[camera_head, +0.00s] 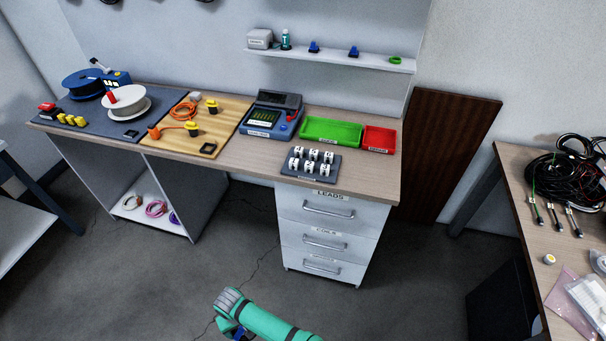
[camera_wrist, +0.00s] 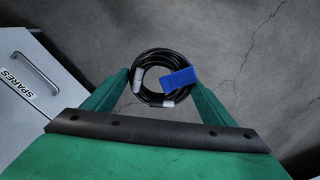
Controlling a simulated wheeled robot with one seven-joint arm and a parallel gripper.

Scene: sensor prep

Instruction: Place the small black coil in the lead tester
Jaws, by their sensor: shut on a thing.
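My gripper (camera_wrist: 159,80) is shut on a small black coil (camera_wrist: 145,58) in the wrist view. The coil is a ring of black cable with a blue tag and grey connector ends, held between the green fingers above the floor. In the head view my gripper (camera_head: 228,326) is at the bottom, low in front of the bench; the coil is mostly hidden there, with only a bit of blue showing. The lead tester (camera_head: 270,116), a blue-grey device with a lit screen, stands on the bench, apart from my gripper.
A green tray (camera_head: 331,131), a red tray (camera_head: 378,139) and a grey rack (camera_head: 314,166) of white pieces sit right of the tester. A drawer unit (camera_head: 328,238) is below. A side table (camera_head: 532,200) with black cables stands at right. Floor between is clear.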

